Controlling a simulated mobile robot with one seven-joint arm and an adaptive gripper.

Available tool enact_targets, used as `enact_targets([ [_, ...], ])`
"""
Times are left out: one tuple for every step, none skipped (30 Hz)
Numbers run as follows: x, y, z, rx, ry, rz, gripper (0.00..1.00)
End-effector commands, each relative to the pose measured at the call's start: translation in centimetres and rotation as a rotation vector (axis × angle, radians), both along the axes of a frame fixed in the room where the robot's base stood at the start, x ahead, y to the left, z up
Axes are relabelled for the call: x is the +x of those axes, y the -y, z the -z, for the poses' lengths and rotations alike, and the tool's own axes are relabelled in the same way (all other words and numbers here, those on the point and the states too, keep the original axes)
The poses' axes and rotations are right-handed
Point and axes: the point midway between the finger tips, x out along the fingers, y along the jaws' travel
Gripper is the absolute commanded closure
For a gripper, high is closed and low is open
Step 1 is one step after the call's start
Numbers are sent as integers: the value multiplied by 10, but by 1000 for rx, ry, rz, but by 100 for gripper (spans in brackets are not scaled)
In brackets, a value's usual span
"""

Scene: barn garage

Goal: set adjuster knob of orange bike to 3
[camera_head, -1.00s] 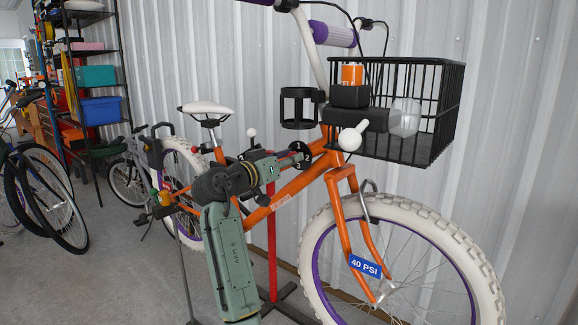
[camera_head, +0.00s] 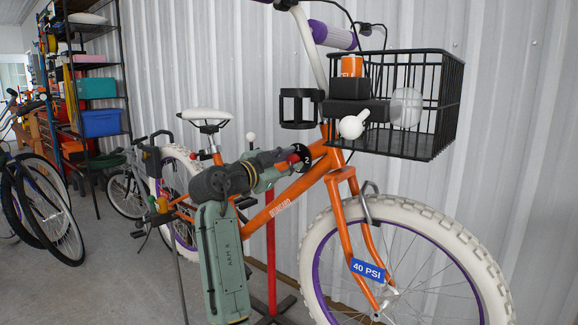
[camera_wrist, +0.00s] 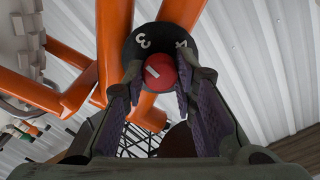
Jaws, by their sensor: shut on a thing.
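The orange bike (camera_head: 275,206) stands on a stand, its front wheel to the right. Its adjuster is a black dial (camera_head: 318,151) on the frame with white numerals; 1 and 2 show in the head view. In the wrist view the dial (camera_wrist: 135,52) shows 3 at upper left and 4 at upper right, around a red knob (camera_wrist: 159,76). A short white mark lies on the knob's left part. My gripper (camera_wrist: 158,84) is shut on the red knob, one finger on each side. In the head view my gripper (camera_head: 284,160) reaches the dial from the left.
A black wire basket (camera_head: 425,105) and a cup holder (camera_head: 300,108) are above the dial. The white front tire (camera_head: 420,215) is at right. Other bikes (camera_head: 45,205) and a shelf (camera_head: 100,90) stand at left, a corrugated wall (camera_head: 510,60) behind.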

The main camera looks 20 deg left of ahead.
Motion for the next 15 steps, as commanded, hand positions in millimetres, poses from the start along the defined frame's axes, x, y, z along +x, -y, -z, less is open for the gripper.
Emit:
enact_targets([
  [0,0,2,25,7,1,100],
  [0,0,2,38,12,1,100],
  [0,0,2,57,19,1,100],
  [0,0,1,68,23,1,100],
  [0,0,1,81,27,1,100],
  [0,0,1,93,32,1,100],
  [0,0,1,101,35,2,100],
  [0,0,1,109,38,2,100],
  [0,0,1,118,42,2,100],
  [0,0,1,123,43,2,100],
  [0,0,1,127,45,2,100],
  [0,0,1,133,47,2,100],
  [0,0,1,136,48,2,100],
  [0,0,1,139,49,2,100],
  [0,0,1,141,50,2,100],
])
